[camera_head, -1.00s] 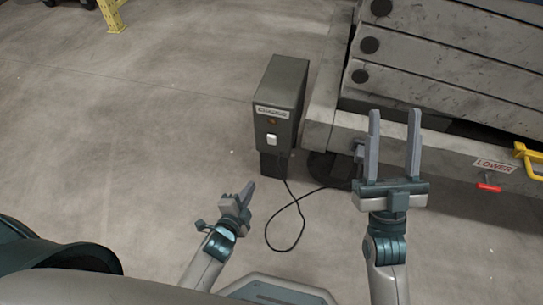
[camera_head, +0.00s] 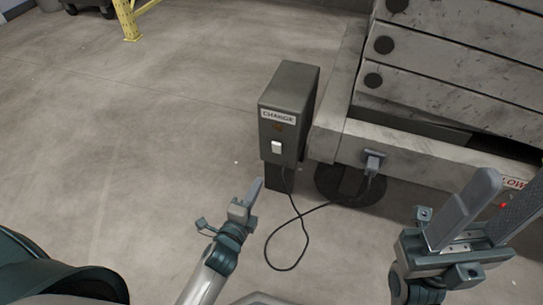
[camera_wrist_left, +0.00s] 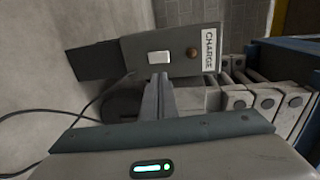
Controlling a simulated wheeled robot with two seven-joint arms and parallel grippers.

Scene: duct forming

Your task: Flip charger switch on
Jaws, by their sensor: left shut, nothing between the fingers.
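The charger box (camera_head: 289,118) is a dark grey upright box on a short post, with a CHARGE label on its front. Its white switch (camera_head: 277,147) sits below a dull brownish round lamp (camera_head: 278,127). In the left wrist view the white switch (camera_wrist_left: 159,57) is just beyond the fingertips. My left gripper (camera_head: 256,186) is shut and empty, in front of and below the switch, and appears apart from it. It also shows in the left wrist view (camera_wrist_left: 159,80). My right gripper (camera_head: 512,190) is open and empty at the right. I cannot tell which way the switch is set.
A grey machine (camera_head: 440,60) with stacked slabs stands right of the charger. A black cable (camera_head: 304,225) loops on the floor from the charger to a plug (camera_head: 373,162) on the machine. Yellow metalwork (camera_head: 127,20) stands at the back left. The floor at left is clear.

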